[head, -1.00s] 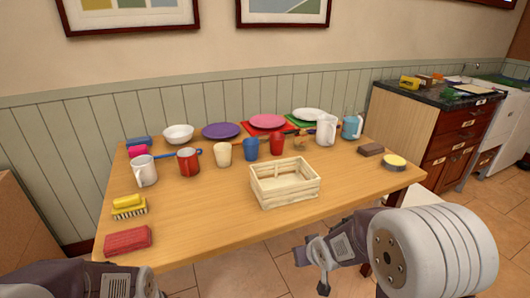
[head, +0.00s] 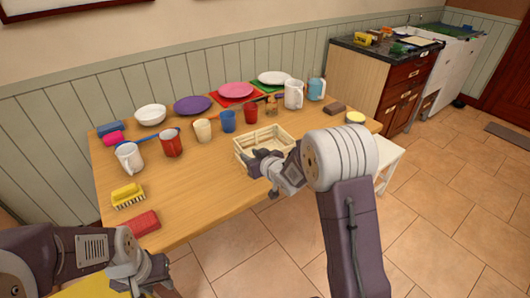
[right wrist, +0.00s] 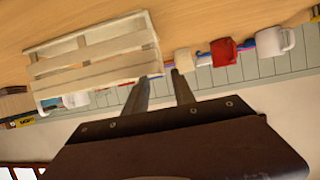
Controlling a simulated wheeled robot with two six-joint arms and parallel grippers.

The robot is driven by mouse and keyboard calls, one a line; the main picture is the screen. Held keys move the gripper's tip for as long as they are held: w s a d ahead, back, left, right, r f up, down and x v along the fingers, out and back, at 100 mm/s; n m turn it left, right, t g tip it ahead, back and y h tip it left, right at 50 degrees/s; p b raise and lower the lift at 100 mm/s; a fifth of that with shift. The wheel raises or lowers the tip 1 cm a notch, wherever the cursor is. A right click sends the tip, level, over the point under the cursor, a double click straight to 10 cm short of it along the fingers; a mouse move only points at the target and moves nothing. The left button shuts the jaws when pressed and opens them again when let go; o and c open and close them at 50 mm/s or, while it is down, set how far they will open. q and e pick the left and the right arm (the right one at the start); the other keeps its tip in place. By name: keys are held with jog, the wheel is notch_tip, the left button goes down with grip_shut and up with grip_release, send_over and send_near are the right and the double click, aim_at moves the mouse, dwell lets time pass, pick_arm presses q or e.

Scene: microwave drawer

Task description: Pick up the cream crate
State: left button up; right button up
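The cream crate (head: 277,133) is a slatted, open-topped box standing upright on the wooden table near its front edge. It looks empty, and my right gripper hides part of its front. My right gripper (head: 258,166) is at the crate's front side. In the right wrist view my right gripper (right wrist: 160,78) has its two fingers apart with nothing between them. One fingertip overlaps the end of the crate (right wrist: 85,68); I cannot tell whether they touch. My left gripper (head: 152,281) is low at the table's front left, away from the crate; its finger gap is unclear.
A cream cup (head: 203,131), a blue cup (head: 228,121) and a red cup (head: 251,113) stand behind and left of the crate. A brown block (head: 334,108) and a yellow-topped round tin (head: 355,117) lie to its right.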

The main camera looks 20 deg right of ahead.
aim_at(242, 151)
jog(key=shift+x, duration=1.05)
jog(key=x, duration=0.5)
jog(key=shift+a+f+b, duration=0.15)
jog(key=shift+b, duration=0.25)
grip_shut()
